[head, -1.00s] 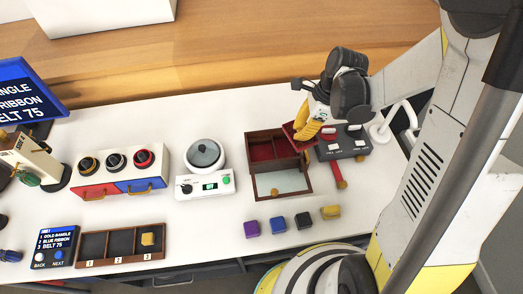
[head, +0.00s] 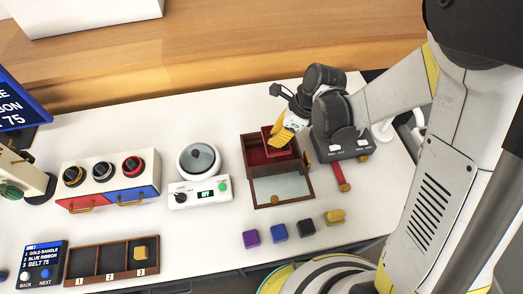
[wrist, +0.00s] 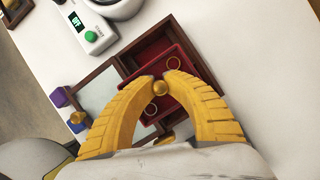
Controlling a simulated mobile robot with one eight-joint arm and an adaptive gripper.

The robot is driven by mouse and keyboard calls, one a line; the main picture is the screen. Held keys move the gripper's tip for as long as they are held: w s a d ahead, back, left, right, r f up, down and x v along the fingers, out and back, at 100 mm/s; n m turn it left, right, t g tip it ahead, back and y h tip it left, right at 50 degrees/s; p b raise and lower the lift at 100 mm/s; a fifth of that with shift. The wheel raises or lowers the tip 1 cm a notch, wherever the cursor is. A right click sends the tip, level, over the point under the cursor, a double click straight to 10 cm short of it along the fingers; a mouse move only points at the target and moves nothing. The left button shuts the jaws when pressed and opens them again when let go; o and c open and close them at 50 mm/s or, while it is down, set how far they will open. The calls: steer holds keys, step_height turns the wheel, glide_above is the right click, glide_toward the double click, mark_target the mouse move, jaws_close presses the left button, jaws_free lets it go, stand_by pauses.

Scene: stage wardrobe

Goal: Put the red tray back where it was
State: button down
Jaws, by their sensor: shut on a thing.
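The red tray (wrist: 190,80) is small and square, with two ring-like items lying on it in the wrist view. My gripper (wrist: 160,84) has its yellow fingers closed on the tray's round gold knob. In the head view my gripper (head: 283,137) and the red tray (head: 272,140) are over the upper right of the dark wooden box (head: 250,170). The box has a red lining, and a mirrored lid lies open toward the front. The fingers partly cover the tray. I cannot tell whether the tray rests in the box or hangs just above it.
A grey switch panel (head: 345,147) with a red-handled lever (head: 341,177) is close on the right. Purple, blue, black and yellow blocks (head: 250,238) lie in front. A three-slot tray (head: 85,262) stands front left.

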steer(key=a+f, duration=0.1)
steer(key=a+f+b, duration=0.1)
steer(key=a, duration=0.1)
steer(key=a+f, duration=0.1)
steer(key=a, duration=0.1)
steer(key=shift+w+f, duration=0.1)
steer(key=shift+w, duration=0.1)
steer(key=shift+f+b, duration=1.2)
steer(key=shift+f, duration=0.75)
steer(key=shift+f+b, duration=0.65)
steer(key=c, duration=1.4)
jaws_free()
steer(key=shift+r, duration=0.15)
